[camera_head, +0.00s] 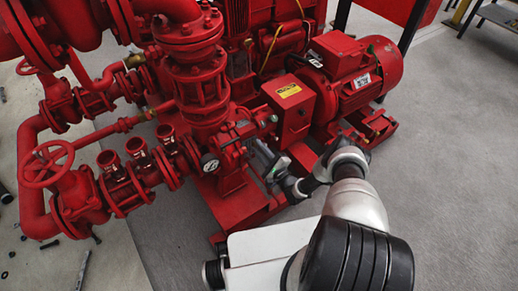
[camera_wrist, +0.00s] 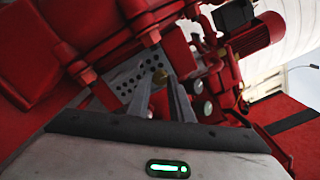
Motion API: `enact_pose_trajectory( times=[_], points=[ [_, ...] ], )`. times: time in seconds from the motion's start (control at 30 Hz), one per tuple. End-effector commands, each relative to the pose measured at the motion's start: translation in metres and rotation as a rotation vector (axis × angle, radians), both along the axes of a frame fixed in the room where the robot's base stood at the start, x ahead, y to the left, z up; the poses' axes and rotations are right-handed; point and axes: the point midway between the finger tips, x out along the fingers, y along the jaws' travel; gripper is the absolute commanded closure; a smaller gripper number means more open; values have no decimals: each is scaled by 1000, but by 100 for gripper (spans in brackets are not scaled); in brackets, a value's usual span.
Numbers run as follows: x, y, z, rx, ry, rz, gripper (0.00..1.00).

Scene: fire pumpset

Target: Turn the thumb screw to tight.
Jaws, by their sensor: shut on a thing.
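How far the screw is turned cannot be told. In the head view my gripper (camera_head: 266,157) is low beside the red pump, just below the red box with a yellow label (camera_head: 290,92). The screw cannot be made out there.
A red motor (camera_head: 352,72) stands right of the box. Bolted red flanges crowd the wrist view. Grey floor (camera_head: 450,160) is clear on the right.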

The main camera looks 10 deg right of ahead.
Motion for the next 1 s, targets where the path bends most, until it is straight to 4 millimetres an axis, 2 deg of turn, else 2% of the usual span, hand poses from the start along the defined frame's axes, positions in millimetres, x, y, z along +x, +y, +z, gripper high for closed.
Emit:
enact_pose_trajectory(
  times=[0.33,0.87,0.9,1.0],
  points=[
    [2,1,1,119,46,0,100],
    [2,1,2,138,53,1,100],
    [2,1,2,138,53,1,74],
    [1,1,1,138,54,0,72]
  ],
)
